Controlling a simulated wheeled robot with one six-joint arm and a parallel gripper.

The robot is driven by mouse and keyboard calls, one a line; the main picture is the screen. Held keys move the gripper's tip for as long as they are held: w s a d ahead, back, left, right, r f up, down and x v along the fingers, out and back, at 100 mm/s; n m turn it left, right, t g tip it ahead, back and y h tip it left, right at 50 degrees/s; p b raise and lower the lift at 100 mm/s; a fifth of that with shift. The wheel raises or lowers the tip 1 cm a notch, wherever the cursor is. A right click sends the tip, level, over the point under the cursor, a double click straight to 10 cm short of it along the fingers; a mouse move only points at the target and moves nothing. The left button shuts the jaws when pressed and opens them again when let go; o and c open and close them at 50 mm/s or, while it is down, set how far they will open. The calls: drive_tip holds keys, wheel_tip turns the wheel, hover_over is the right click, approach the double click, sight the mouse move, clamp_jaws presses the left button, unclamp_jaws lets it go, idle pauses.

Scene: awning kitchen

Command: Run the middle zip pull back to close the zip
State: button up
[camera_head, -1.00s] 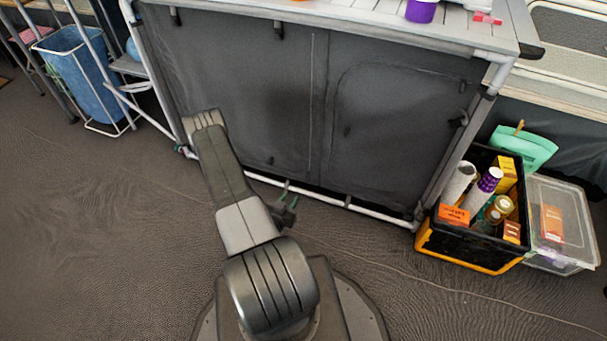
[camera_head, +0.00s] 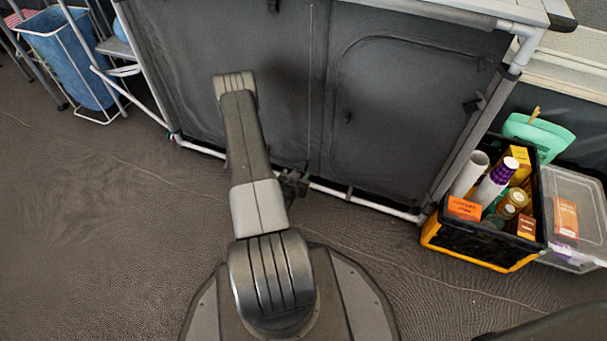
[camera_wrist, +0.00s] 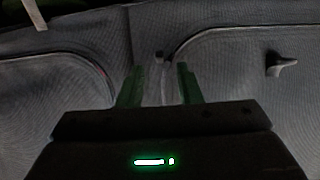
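The grey fabric cupboard front (camera_head: 400,110) has a curved zip seam on its right panel and a vertical seam in the middle. A small dark pull (camera_head: 348,117) shows on the right panel in the head view; I cannot tell which pull it is. In the wrist view a small dark tab (camera_wrist: 160,57) sits just beyond my fingertips, near the middle seam. A lighter toggle-shaped pull (camera_wrist: 282,65) is further right. My gripper (camera_wrist: 160,72) has two green fingers spread apart with nothing seen between them. In the head view my gripper (camera_head: 294,183) is low by the cupboard, partly behind my arm.
A white tube frame (camera_head: 365,205) runs along the cupboard's bottom. A black and orange crate (camera_head: 480,247) of goods and a clear box (camera_head: 572,215) stand at right. A blue bin (camera_head: 72,60) stands at left. The floor at left is clear.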

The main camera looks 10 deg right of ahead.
drive_tip(key=shift+b+x, duration=0.3)
drive_tip(key=shift+x, duration=1.1)
clamp_jaws()
drive_tip(key=shift+f, duration=2.35)
unclamp_jaws()
drive_tip(key=shift+f, duration=0.1)
